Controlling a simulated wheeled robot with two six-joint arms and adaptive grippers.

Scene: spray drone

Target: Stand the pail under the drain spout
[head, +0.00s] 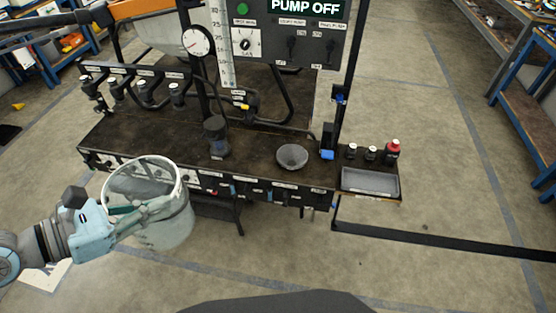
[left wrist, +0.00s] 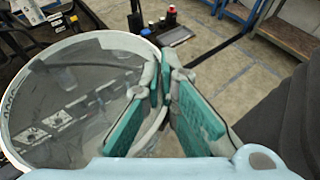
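The pail (head: 165,226) is a translucent, pale bucket with a white rim, roughly upright in front of the bench's left part in the head view. Its open mouth fills the left of the left wrist view (left wrist: 75,62). My left gripper (head: 143,209) reaches it from the left. In the left wrist view its green-padded fingers (left wrist: 160,88) close on the rim, one inside the pail and one outside. I cannot tell whether the pail touches the floor. I cannot clearly pick out the drain spout; a black pipe (head: 240,217) hangs below the bench front. My right gripper is out of view.
The dark bench (head: 255,150) carries a grey bowl (head: 292,157), a dark cylinder (head: 216,138), small bottles and a grey tray (head: 370,181). A black bar (head: 430,239) runs low to the right. The floor ahead is clear.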

